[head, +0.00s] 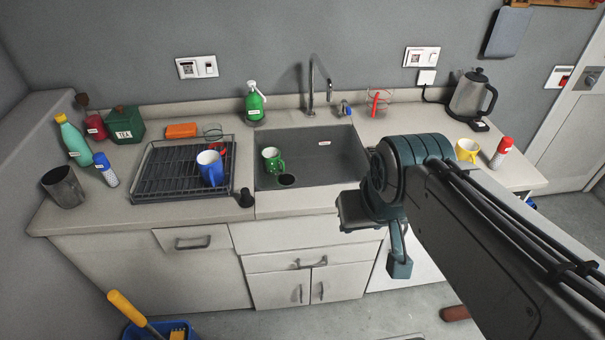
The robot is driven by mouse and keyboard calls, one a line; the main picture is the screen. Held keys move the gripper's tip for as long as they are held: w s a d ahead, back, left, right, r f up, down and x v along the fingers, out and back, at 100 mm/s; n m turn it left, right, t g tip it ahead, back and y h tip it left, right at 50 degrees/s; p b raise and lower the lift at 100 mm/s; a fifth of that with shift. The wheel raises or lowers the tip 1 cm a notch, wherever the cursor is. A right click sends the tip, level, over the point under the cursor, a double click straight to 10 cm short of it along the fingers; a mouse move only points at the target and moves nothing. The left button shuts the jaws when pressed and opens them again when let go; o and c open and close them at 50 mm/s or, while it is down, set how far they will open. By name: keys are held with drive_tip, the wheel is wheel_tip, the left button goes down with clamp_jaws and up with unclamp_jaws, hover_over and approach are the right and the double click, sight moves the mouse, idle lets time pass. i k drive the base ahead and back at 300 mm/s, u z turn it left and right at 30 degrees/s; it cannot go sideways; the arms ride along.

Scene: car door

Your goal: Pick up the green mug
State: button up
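My arm reaches in from the lower right. My gripper (378,240) hangs at the end of the arm in front of the counter's front edge, to the right of the mug and nearer to me. It is well apart from the mug, and no object shows in it.
A tap (312,85) and a green soap bottle (254,103) stand behind the basin. A yellow mug (467,150) is far right.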

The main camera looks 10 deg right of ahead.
sight(271, 156)
drive_tip(key=z, duration=0.35)
drive_tip(key=k, duration=0.85)
drive_tip(key=u, duration=0.4)
drive_tip(key=i, duration=0.6)
drive_tip(key=u, duration=0.8)
drive_tip(key=i, duration=0.6)
drive_tip(key=z, duration=0.6)
drive_tip(key=i, duration=0.6)
drive_tip(key=z, duration=0.65)
